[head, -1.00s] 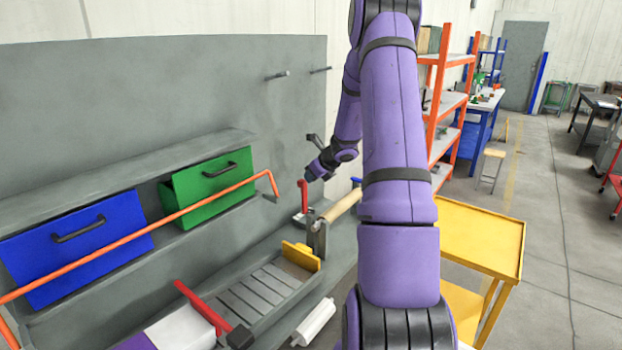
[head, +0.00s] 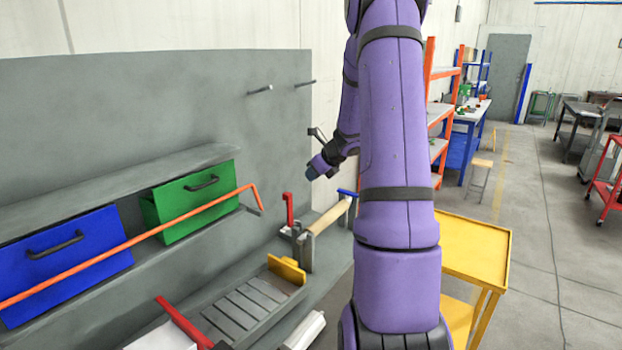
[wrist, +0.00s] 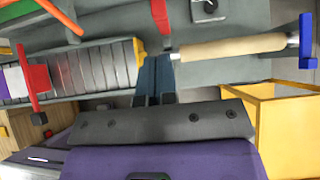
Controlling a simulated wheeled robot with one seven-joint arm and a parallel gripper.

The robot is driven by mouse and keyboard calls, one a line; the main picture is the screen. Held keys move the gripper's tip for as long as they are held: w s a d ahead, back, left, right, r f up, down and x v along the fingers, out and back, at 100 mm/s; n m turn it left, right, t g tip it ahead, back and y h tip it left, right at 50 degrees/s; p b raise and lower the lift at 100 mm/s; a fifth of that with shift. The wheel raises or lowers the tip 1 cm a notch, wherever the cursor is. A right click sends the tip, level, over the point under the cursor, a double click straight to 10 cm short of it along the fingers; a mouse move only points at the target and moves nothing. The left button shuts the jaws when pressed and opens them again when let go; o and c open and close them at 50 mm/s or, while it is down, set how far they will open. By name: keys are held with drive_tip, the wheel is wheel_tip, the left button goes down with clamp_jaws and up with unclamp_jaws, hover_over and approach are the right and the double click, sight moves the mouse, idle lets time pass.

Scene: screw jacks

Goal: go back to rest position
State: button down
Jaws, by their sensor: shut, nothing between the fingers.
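My arm rises in the middle of the head view, purple with black bands. My gripper (head: 313,171) is at its far end, left of the arm and above the workbench (head: 275,332). In the wrist view my gripper (wrist: 155,60) has its two dark blue fingers side by side, shut and empty. Below it in the head view are a red-handled upright piece (head: 288,210), a wooden roller (head: 328,217) and a blue handle (head: 348,193). The fingers look apart from these in the head view.
A blue drawer (head: 75,270) and a green drawer (head: 190,215) sit under a grey shelf, with an orange bar (head: 120,250) in front. A slatted grey vise bed with a yellow jaw (head: 287,269) lies on the bench. A yellow cart (head: 475,245) stands right of my arm; open floor lies beyond.

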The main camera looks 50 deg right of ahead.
drive_tip(key=shift+a, duration=0.1)
idle(0.5)
drive_tip(key=s+a+r+n+g+y, duration=0.1)
drive_tip(key=s+a+r+n, duration=0.1)
drive_tip(key=a+r+n, duration=0.55)
drive_tip(key=s+a+r+n+g, duration=0.15)
drive_tip(key=a+n, duration=0.35)
drive_tip(key=a, duration=0.6)
drive_tip(key=s+a+r+n+y, duration=0.1)
drive_tip(key=s+a+r+n, duration=0.1)
drive_tip(key=a+r+n, duration=0.55)
drive_tip(key=s+a+n+h, duration=0.1)
drive_tip(key=s+a+n, duration=0.5)
drive_tip(key=s, duration=0.4)
drive_tip(key=s+a+r+n+h, duration=0.1)
drive_tip(key=s+a+n, duration=0.5)
drive_tip(key=s+n, duration=0.3)
drive_tip(key=shift+s+r+g+h, duration=0.2)
drive_tip(key=shift+s+g+h, duration=0.25)
drive_tip(key=shift+s, duration=0.2)
drive_tip(key=shift+w, duration=0.1)
